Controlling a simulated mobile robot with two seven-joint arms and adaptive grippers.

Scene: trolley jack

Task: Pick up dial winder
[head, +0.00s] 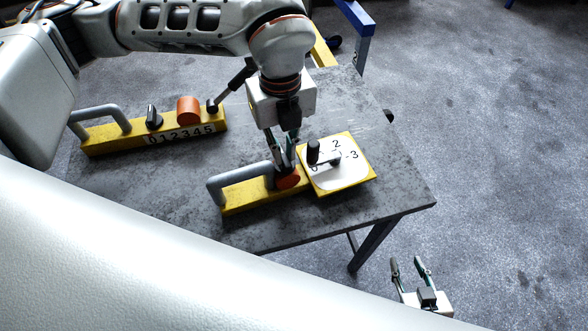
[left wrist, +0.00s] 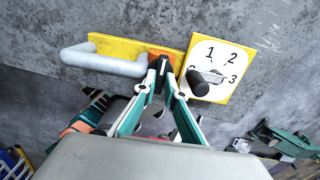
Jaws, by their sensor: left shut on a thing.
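My left gripper (head: 284,160) is left of the crank, over the bar's right end. In the left wrist view (left wrist: 162,64) its fingers are shut on a small black knob at the orange disc (head: 288,179). The fingers partly hide that knob. My right gripper (head: 411,270) is open and empty, off the table's front right.
A second yellow bar (head: 110,138) stands further back left on the grey table (head: 300,228), with a grey handle, black knob, orange disc, black lever and numbers. The table's right part is clear. A blue and yellow frame (head: 357,20) stands behind.

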